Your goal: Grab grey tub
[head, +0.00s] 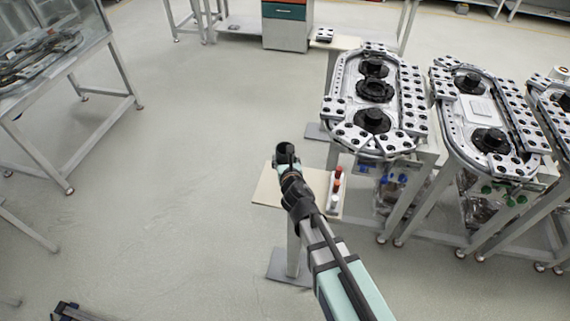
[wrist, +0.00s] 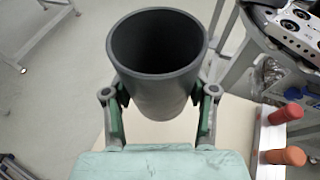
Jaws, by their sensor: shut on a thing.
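The grey tub (wrist: 157,92) is a dark grey open-topped cylinder. In the wrist view it stands between the two fingers of my gripper (wrist: 160,112), which are shut on its sides. Its open rim faces the camera and its inside looks empty and dark. In the head view the tub (head: 286,152) shows small at the end of my arm, over the small beige table (head: 268,190). My gripper (head: 287,168) is hard to make out there. I cannot tell whether the tub's base touches the table.
Ring track stations (head: 375,100) stand behind to the right. A glass-sided table (head: 60,70) is at left. The floor between is clear.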

